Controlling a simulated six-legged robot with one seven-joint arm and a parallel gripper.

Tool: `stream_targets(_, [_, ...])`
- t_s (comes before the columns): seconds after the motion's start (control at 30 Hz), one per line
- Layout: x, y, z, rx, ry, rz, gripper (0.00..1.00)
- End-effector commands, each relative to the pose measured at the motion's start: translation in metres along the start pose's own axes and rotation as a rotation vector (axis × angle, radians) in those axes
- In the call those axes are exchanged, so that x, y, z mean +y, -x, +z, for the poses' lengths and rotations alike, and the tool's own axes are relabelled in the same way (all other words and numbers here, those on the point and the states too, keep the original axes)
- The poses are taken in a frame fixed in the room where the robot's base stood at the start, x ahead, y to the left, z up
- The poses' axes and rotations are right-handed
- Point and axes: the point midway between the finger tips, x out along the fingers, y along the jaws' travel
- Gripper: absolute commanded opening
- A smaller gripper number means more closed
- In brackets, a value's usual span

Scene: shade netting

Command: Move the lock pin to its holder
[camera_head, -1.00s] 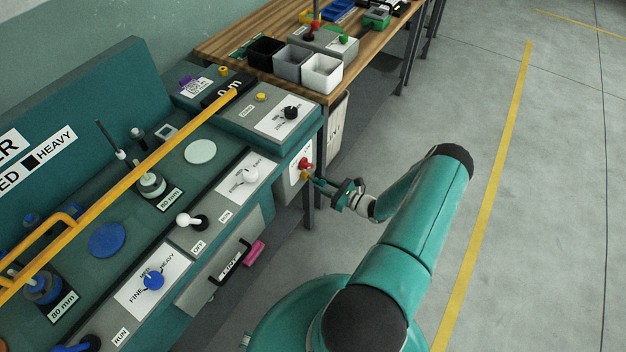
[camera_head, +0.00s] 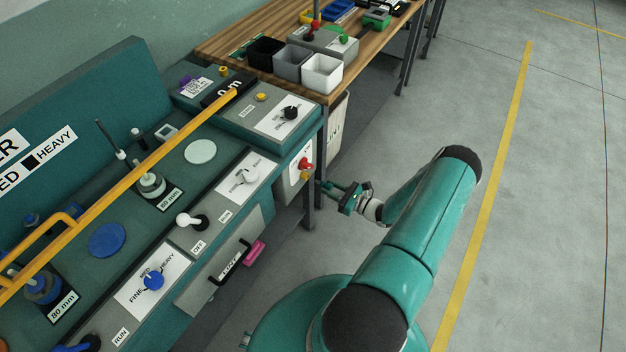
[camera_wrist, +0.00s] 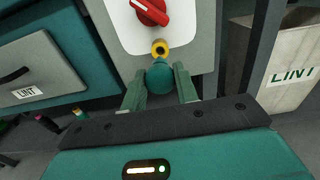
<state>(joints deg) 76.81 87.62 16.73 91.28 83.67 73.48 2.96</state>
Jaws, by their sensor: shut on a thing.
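A yellow ring (camera_wrist: 160,47) lies just beyond the head, below the red rotary switch (camera_wrist: 150,10). Whether the pin is clear of the ring cannot be told. I cannot make out which thing is the pin's holder.
A LINT bin (camera_wrist: 291,80) stands to the right under the wooden bench (camera_head: 290,92). A LINT drawer (camera_head: 222,272) with a black handle is in the machine's front. A pink object (camera_head: 254,252) is beside it. Open floor lies to the right.

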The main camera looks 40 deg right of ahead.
Motion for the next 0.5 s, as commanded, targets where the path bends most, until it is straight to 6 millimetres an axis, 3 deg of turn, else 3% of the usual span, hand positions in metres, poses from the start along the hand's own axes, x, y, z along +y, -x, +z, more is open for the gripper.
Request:
stream_targets(0.23, [0.000,0.004,0.000,0.000,0.000,-0.001,0.00])
stream_targets(0.5, [-0.001,0.022,0.000,0.000,0.001,-0.001,0.00])
